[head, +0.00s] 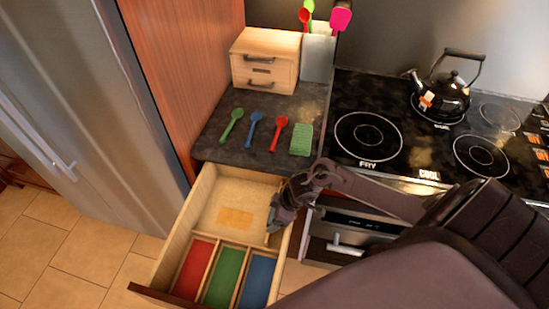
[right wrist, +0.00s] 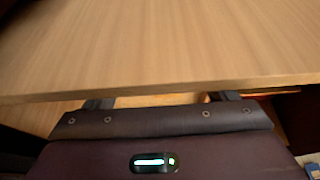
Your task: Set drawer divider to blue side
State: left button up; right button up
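The open wooden drawer (head: 172,246) has red (head: 192,270), green (head: 224,277) and blue (head: 257,281) compartments at its front, from left to right. Behind them is a wider bare wood section with a tan patch (head: 235,218). My right gripper (head: 277,224) is low at the drawer's right side, behind the blue compartment. A small light-wood piece (head: 270,240) shows beside it; I cannot tell if this is the divider or if they touch. In the right wrist view, the fingers of my right gripper (right wrist: 163,101) are wide apart, their tips hidden by a wood panel (right wrist: 160,45). My left gripper is not in view.
The counter (head: 222,150) above the drawer holds green, blue and red spoons, a green sponge (head: 301,139) and a small wooden chest (head: 264,62). A stove with a black kettle (head: 444,97) is at the right. A fridge (head: 90,90) stands at the left.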

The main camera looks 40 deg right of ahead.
jog(key=shift+o, duration=0.4)
jog(key=shift+r, duration=0.1)
jog(key=v, duration=0.7)
jog(key=shift+d+r, duration=0.15)
jog(key=shift+r, duration=0.1)
